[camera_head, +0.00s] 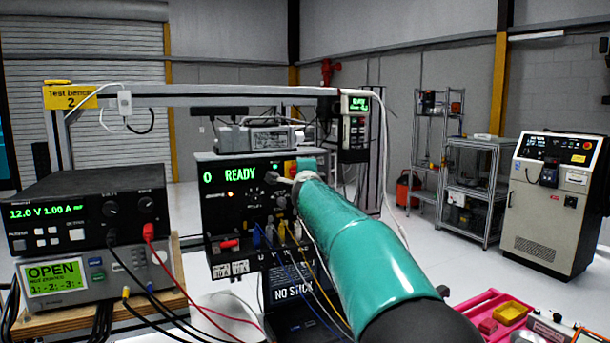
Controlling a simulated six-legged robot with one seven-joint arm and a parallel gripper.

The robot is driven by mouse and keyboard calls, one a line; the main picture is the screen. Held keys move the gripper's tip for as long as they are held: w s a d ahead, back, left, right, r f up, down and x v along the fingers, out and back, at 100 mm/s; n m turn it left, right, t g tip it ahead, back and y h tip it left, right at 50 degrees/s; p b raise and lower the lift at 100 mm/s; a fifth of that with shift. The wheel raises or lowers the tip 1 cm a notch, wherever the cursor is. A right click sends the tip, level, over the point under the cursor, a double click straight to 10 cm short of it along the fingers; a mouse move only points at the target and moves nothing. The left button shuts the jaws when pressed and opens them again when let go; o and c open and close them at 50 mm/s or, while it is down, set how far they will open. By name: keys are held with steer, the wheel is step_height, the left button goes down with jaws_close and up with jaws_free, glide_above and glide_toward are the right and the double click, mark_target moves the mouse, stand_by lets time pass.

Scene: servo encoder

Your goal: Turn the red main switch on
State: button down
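A black control box (215,205) stands at the middle of the bench, its green display (241,173) reading "0 READY". A red and yellow part (291,168), which looks like the red main switch, shows at the box's upper right. It is partly hidden behind my arm, and its position cannot be read. My teal arm reaches in from the lower right. My gripper (272,178) is at the front of the box, just left of and below the red part. It is small and partly hidden, so its opening and any contact are unclear.
Colored leads hang below the box's front. A power supply (80,212) stands at left on a meter reading "OPEN". A handheld unit (355,130) hangs from the frame above right. A pink tray (495,308) is at lower right. A grey cabinet (548,215) stands farther back.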

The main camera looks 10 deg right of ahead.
steer(key=shift+a, duration=0.1)
stand_by(0.6)
steer(key=c, duration=1.5)
jaws_free()
steer(key=shift+o, duration=0.2)
steer(key=shift+s, duration=0.1)
steer(key=s+a, duration=0.2)
steer(key=s, duration=1.1)
steer(key=shift+s+a, duration=0.2)
steer(key=shift+a, duration=0.1)
steer(key=s+a+f+n+g+y, duration=0.2)
steer(key=s+a+f+n+y, duration=0.35)
steer(key=s+n, duration=0.4)
steer(key=s+d+f+n+g+h, duration=0.1)
steer(key=s+f+n+g, duration=0.4)
steer(key=s+f, duration=0.6)
steer(key=s+d+f+n+g+h, duration=0.1)
steer(key=s+f+n+g, duration=0.4)
steer(key=s+f, duration=0.6)
steer(key=s, duration=0.5)
steer(key=shift+s+d+f, duration=0.25)
steer(key=shift+s, duration=0.05)
